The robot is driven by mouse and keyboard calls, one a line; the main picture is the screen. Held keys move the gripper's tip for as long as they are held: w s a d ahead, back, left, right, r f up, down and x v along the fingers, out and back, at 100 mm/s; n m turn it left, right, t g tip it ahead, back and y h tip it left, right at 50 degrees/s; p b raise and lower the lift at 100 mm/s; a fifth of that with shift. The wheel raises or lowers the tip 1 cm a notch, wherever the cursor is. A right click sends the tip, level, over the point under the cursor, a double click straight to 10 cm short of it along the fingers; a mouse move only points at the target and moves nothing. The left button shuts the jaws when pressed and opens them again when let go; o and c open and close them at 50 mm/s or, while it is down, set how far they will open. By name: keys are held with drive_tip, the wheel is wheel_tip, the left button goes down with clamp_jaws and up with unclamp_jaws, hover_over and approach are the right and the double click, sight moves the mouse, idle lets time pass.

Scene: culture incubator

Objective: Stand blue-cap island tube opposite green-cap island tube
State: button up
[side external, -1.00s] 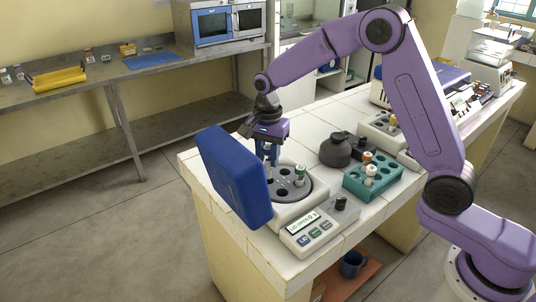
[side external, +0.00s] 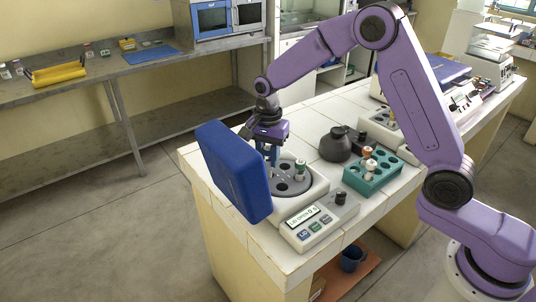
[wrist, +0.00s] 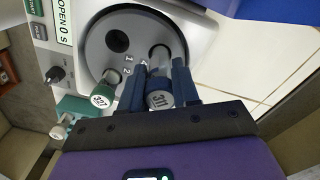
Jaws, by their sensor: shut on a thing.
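My gripper (wrist: 157,88) is shut on the blue-cap tube (wrist: 160,100), gripping it near its labelled cap between two blue fingers. In the side external view my gripper (side external: 270,156) is over the far left part of the grey rotor (side external: 290,186), pointing down. The tube's clear lower part (wrist: 158,56) lines up with a rotor hole; how deep it sits is unclear. The green-cap tube (side external: 300,168) stands in another rotor hole, and its cap (wrist: 103,95) shows left of my fingers in the wrist view. The fingers mostly hide the blue-cap tube in the side view.
The centrifuge's blue lid (side external: 235,172) stands open close left of my gripper. A teal rack (side external: 372,179) with orange- and white-capped tubes stands to the right. A dark round vessel (side external: 336,146) is behind it. The control panel (side external: 312,226) is in front.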

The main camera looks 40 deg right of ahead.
sight(268, 148)
drive_tip(key=shift+f, duration=1.55)
drive_tip(key=o, duration=1.4)
drive_tip(key=shift+r, duration=3.75)
